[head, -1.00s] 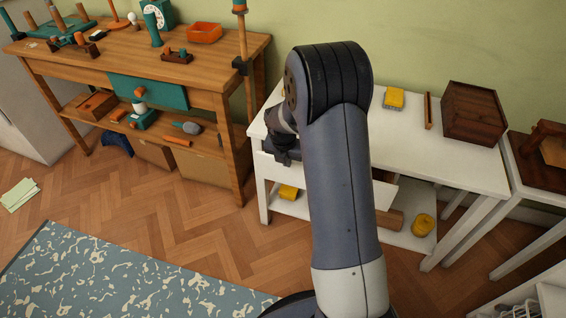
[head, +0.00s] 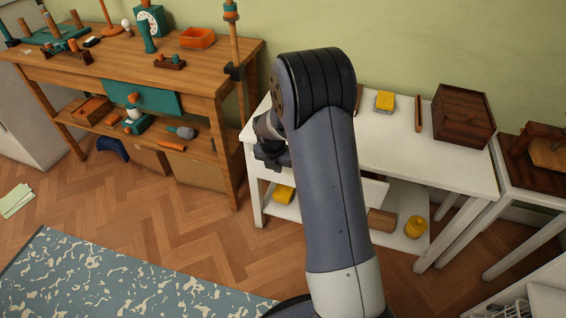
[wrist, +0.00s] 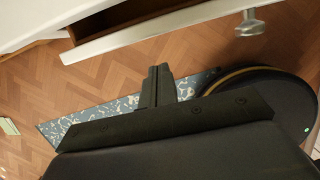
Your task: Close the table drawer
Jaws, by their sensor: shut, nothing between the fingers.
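The white table (head: 455,178) stands against the wall behind my arm. Its drawer (head: 374,190) is partly pulled out, and my arm covers most of it in the head view. In the wrist view the white drawer front (wrist: 165,32) runs across the top, with a metal knob (wrist: 250,24) at the right. A brown gap behind the front shows the open inside. My gripper (wrist: 159,72) is shut and empty, on the outer side of the drawer front. In the head view my gripper (head: 270,156) is at the table's left end; contact with the drawer cannot be told.
A yellow sponge-like block (head: 384,101) and a dark wooden box (head: 463,115) sit on the tabletop. A yellow jar (head: 415,227) is on the lower shelf. A wooden workbench (head: 190,75) stands left. Open parquet floor and a patterned rug (head: 120,280) lie in front.

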